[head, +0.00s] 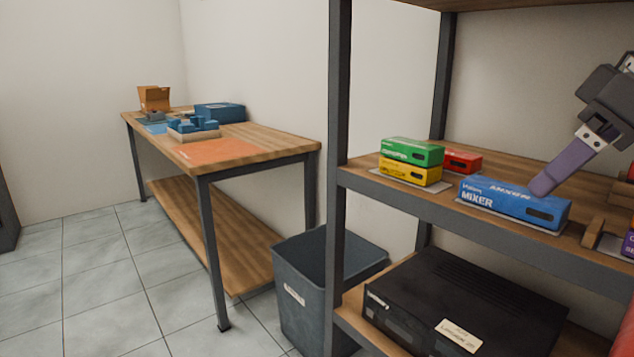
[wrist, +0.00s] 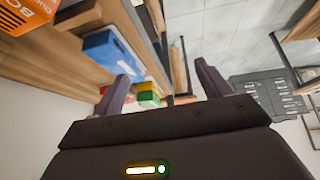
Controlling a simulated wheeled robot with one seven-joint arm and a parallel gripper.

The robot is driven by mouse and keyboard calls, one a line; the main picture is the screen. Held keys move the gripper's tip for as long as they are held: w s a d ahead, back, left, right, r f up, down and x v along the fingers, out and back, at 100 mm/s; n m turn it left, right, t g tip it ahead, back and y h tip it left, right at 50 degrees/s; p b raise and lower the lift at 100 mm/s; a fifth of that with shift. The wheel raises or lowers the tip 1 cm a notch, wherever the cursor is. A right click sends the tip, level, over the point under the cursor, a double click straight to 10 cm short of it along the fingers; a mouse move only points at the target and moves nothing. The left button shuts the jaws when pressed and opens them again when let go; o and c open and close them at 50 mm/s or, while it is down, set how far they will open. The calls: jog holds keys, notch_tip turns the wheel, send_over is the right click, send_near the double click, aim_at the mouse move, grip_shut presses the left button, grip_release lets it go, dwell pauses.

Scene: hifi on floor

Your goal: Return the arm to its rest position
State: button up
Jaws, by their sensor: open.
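My gripper (head: 541,186) reaches in from the right in the head view, with its purple fingers just behind and above the blue mixer box (head: 513,202) on the middle shelf. In the wrist view my gripper (wrist: 163,88) shows two fingers spread wide with nothing held between them. The blue box also shows in the wrist view (wrist: 108,52), beyond the left finger. Whether a finger touches the box cannot be told. The rest of my arm is mostly out of the head view.
Green (head: 412,152), yellow (head: 410,171) and red (head: 461,161) boxes sit left on the shelf (head: 420,190). A wooden block (head: 594,232) stands right. Below is a black machine (head: 465,300). A grey bin (head: 318,300) and workbench (head: 265,146) stand left; the floor there is open.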

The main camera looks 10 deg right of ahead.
jog(key=a+f+m, duration=0.2)
jog(key=a+f, duration=0.3)
jog(key=f, duration=0.6)
jog(key=a+f+m+h, duration=0.1)
jog(key=a+f, duration=0.5)
jog(key=f, duration=0.5)
jog(key=a+f+m+h, duration=0.1)
jog(key=a+f+m, duration=0.1)
jog(key=a+f, duration=0.4)
notch_tip(320, 180, down, 5)
jog(key=shift+s+r+m, duration=0.1)
jog(key=shift+s+m, duration=0.2)
jog(key=shift+s, duration=0.15)
